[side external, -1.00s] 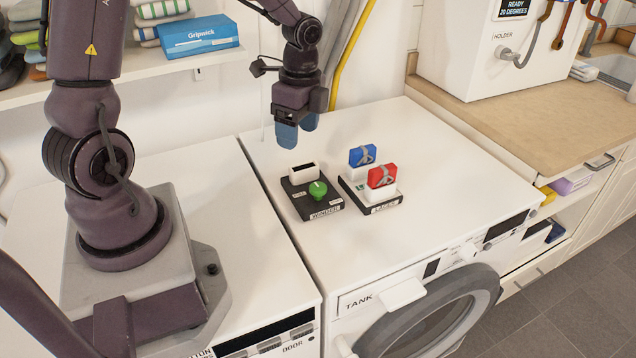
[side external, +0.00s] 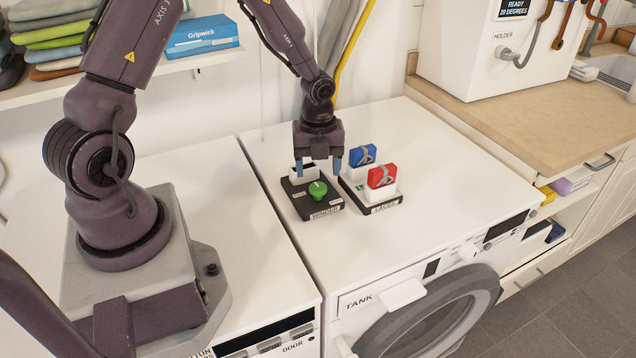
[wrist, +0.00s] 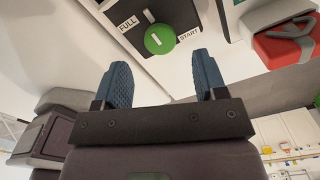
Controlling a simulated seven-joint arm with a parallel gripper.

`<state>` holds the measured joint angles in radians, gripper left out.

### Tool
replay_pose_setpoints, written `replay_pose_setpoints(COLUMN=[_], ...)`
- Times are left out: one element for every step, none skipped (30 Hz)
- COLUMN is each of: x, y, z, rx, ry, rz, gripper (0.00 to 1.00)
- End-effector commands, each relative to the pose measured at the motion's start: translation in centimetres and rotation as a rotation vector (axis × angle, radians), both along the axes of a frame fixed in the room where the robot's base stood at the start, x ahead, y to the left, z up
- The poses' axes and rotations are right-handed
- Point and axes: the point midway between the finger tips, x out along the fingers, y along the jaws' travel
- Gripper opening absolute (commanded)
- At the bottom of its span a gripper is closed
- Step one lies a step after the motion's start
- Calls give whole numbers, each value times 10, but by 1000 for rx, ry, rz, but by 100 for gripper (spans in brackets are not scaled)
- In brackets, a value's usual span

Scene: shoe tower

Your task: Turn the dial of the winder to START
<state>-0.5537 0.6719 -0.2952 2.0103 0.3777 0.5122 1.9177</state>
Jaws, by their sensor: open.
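The winder (side external: 324,207) is a black box on the white machine top, with a white open-topped block at its back. Its green round dial (side external: 318,189) faces up. In the wrist view the dial (wrist: 160,39) carries a white line; FULL is printed to its left and START to its right. The line points at neither label squarely, lying between them. My gripper (side external: 318,171) points down over the back of the winder, behind the dial. Its two blue fingers are apart with nothing between them; they also show in the wrist view (wrist: 160,82), short of the dial.
Right beside the winder stands a black laces base (side external: 383,208) with a blue block (side external: 362,155) and a red block (side external: 381,176), each wrapped in grey lace. The machine top (side external: 440,180) is clear to the right.

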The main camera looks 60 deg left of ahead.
Motion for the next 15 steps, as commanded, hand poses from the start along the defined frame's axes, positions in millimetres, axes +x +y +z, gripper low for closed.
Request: replay_pose_setpoints(x=[0,0,0,-1,0,0,0,0,0,0,0,0,0,0,0], y=[-1,-1,-1,0,0,0,0,0,0,0,0,0,0,0,0], z=[-11,-16,-23,-27,-31,-36,-39,-41,-44,-46,-47,-48,-49,-49,-49], rx=[-2,-2,-1,0,-1,-1,-1,0,0,0,1,1,1,1,1], ry=[4,4,4,4,4,1,1,2,1,0,-1,-1,0,0,0], rz=[0,-1,-1,-1,0,0,0,0,1,1,1,1,1,1,1], gripper=[65,65,65,65,65,65,65,65,65,65,65,65,65,65,65])
